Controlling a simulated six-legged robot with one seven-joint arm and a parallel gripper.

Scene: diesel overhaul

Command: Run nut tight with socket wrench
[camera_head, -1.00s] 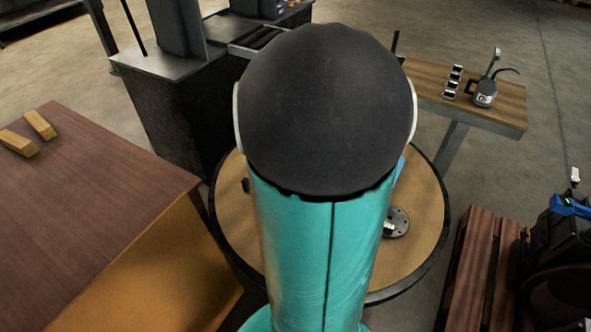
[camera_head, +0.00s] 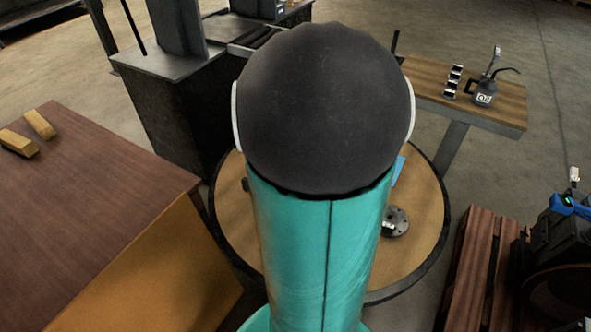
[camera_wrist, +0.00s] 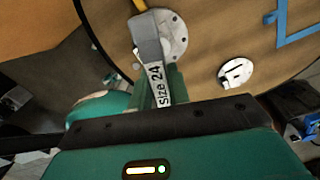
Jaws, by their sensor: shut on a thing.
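In the wrist view my gripper (camera_wrist: 160,82) is shut on a grey tool with a white "Size 24" label (camera_wrist: 156,82), which I take to be the socket wrench. Its grey end (camera_wrist: 149,35) lies in front of a round flange (camera_wrist: 174,36) with holes in it. I cannot tell whether they touch. The nut is not discernible; the tool may hide it. In the head view my own arm covers the gripper, the tool and the middle of the round table (camera_head: 428,238).
A second round flange (camera_head: 396,221) lies on the table, also in the wrist view (camera_wrist: 236,73). Blue strips (camera_wrist: 296,34) mark the tabletop. A brown bench (camera_head: 90,210) stands left. An oil can (camera_head: 484,93) stands on a side table (camera_head: 505,112). Reddish-brown planks (camera_head: 470,270) are at right.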

